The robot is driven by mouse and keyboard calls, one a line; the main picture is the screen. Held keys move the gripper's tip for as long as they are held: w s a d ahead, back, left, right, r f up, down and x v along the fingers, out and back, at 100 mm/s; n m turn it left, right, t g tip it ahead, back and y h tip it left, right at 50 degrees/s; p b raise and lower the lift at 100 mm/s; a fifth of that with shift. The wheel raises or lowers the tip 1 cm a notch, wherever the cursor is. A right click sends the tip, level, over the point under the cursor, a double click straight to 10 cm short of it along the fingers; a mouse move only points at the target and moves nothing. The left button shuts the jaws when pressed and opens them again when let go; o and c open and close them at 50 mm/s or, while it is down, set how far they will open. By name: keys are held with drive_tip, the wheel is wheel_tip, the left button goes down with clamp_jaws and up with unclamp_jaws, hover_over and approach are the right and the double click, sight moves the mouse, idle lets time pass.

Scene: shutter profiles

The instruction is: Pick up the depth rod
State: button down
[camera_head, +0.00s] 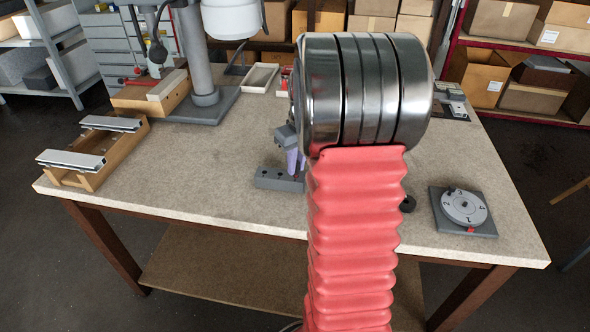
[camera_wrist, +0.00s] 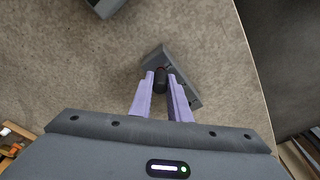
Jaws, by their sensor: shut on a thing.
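My gripper (camera_wrist: 161,76) has two pale purple fingers, shut on a short dark rod with a reddish band, the depth rod (camera_wrist: 160,82). The rod sits between the fingertips over a grey block with holes (camera_wrist: 185,88). I cannot tell whether its lower end is still in the block. In the head view, my gripper (camera_head: 294,163) is partly hidden behind my red and metal arm, just above the grey block (camera_head: 272,179). The rod cannot be made out there.
A round numbered dial on a square plate (camera_head: 464,209) lies at the right, with a small black ring (camera_head: 408,204) nearby. A wooden tray with metal profiles (camera_head: 92,160) is at the left. A drill press (camera_head: 204,75) stands behind. The table's left-centre (camera_head: 190,170) is clear.

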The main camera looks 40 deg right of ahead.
drive_tip(key=shift+r, duration=0.1)
wheel_tip(320, 180, up, 10)
drive_tip(key=shift+f, duration=0.1)
idle(0.3)
idle(0.5)
